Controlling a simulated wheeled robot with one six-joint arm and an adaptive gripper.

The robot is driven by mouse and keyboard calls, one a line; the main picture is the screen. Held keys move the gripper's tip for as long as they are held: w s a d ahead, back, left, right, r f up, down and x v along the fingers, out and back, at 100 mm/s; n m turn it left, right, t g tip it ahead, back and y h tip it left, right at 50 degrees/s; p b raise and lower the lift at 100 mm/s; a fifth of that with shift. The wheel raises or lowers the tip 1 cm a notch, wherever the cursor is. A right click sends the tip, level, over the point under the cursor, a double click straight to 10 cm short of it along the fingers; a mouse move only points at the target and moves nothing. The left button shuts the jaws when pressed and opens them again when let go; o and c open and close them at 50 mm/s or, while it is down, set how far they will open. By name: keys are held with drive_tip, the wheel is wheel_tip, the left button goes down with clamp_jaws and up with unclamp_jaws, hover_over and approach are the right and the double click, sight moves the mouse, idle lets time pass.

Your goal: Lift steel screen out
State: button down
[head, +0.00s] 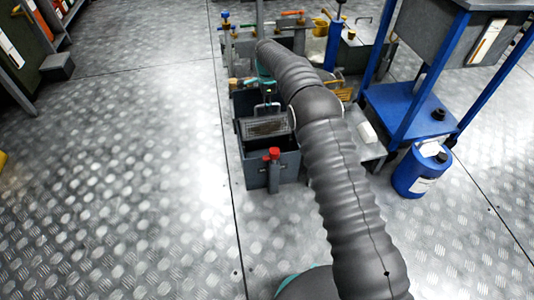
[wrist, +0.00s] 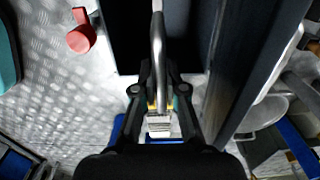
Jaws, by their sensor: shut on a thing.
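The steel screen (head: 265,128) is a grey mesh panel with a looped metal handle on top. In the head view it shows at the mouth of a dark grey open-topped tank (head: 262,174). I cannot tell whether its lower edge is clear of the rim. My gripper (head: 267,92) is above the screen, partly hidden by my arm. In the wrist view my gripper (wrist: 159,98) is shut on the bright metal handle (wrist: 157,45) of the screen.
A red-capped valve (head: 272,154) stands at the tank's front and also shows in the wrist view (wrist: 81,38). A bench with coloured valves (head: 290,32) is behind. A blue-framed stand (head: 405,105) and blue drum (head: 420,172) are at right.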

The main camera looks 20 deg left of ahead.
drive_tip(key=shift+r+p, duration=0.8)
drive_tip(key=shift+r, duration=0.65)
